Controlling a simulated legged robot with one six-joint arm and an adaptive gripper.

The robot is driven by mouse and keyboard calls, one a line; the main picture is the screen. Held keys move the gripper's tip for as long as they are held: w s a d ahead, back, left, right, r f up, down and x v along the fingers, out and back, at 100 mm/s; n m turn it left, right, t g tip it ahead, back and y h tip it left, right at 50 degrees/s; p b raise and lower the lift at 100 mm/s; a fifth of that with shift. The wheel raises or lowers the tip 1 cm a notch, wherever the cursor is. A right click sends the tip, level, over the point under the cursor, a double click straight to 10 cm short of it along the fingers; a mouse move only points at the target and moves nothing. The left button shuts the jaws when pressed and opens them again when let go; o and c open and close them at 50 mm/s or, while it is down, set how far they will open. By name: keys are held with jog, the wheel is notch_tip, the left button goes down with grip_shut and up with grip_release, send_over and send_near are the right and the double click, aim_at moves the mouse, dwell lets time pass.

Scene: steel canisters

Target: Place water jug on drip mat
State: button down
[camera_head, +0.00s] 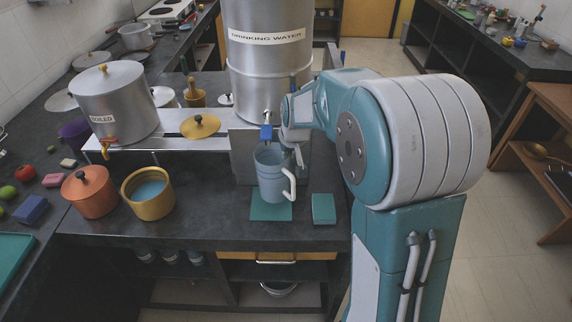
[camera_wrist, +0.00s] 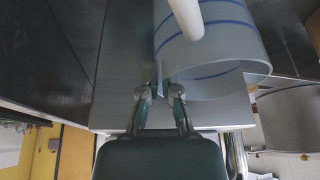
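The water jug (camera_head: 270,178) is light blue with a white handle on its right side. It is upright over the teal drip mat (camera_head: 271,212), and its base appears to rest on the mat's back part. My gripper (camera_head: 296,153) is at the jug's upper right, near the rim, partly hidden by my arm. In the wrist view the jug (camera_wrist: 228,55) shows large, with blue stripes. The gripper's two fingertips (camera_wrist: 160,92) stand apart on either side of the jug's rim edge, with gaps visible, so the gripper looks open.
A steel drinking water canister (camera_head: 268,70) with a blue tap (camera_head: 266,133) stands just behind the jug. A teal block (camera_head: 323,209) lies right of the mat. An orange pot (camera_head: 90,195) and a yellow pot (camera_head: 148,205) stand left. The counter between the yellow pot and mat is clear.

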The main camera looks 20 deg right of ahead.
aim_at(286, 168)
jog(key=f, duration=0.2)
jog(key=a+f, duration=0.1)
jog(key=shift+s+f, duration=0.1)
jog(key=shift+f, duration=0.3)
jog(key=shift+a+f, duration=0.2)
jog(key=shift+f, duration=0.1)
jog(key=shift+a+f, duration=0.1)
jog(key=shift+f, duration=0.05)
jog(key=shift+d, duration=0.25)
jog(key=c, duration=0.8)
grip_release()
jog(key=shift+d+f, duration=0.15)
